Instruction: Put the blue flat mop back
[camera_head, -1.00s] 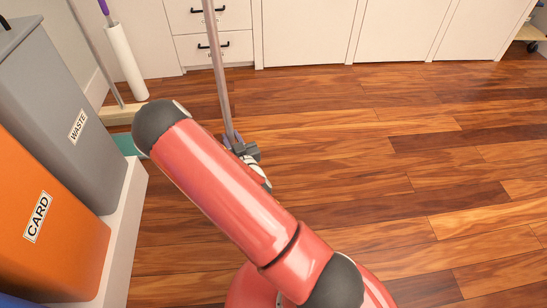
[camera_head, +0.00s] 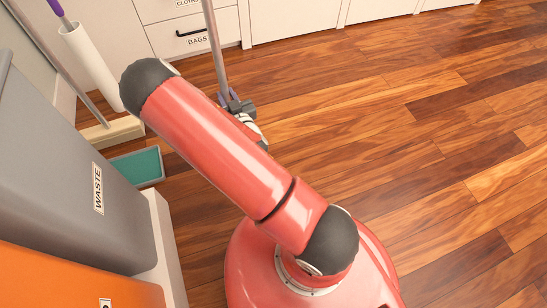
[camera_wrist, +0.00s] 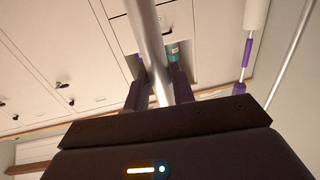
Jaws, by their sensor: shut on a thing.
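My gripper (camera_head: 238,108) is shut around a slim grey pole (camera_head: 215,45), which I take to be the mop's handle. In the wrist view the metal pole (camera_wrist: 151,45) runs between the purple fingers (camera_wrist: 158,92). The pole stands nearly upright, leaning slightly, in front of the drawers. My red arm hides its lower part, so no blue mop head shows. A teal, pale-rimmed tray (camera_head: 138,167) lies on the floor at the left, partly behind the grey bin.
A broom (camera_head: 112,132) and a white roller with a purple handle (camera_head: 92,65) stand at the left wall. The grey WASTE bin (camera_head: 60,175) and orange bin (camera_head: 60,285) stand at left on a white base. White drawers (camera_head: 195,38) line the back. Wooden floor (camera_head: 420,150) at right is clear.

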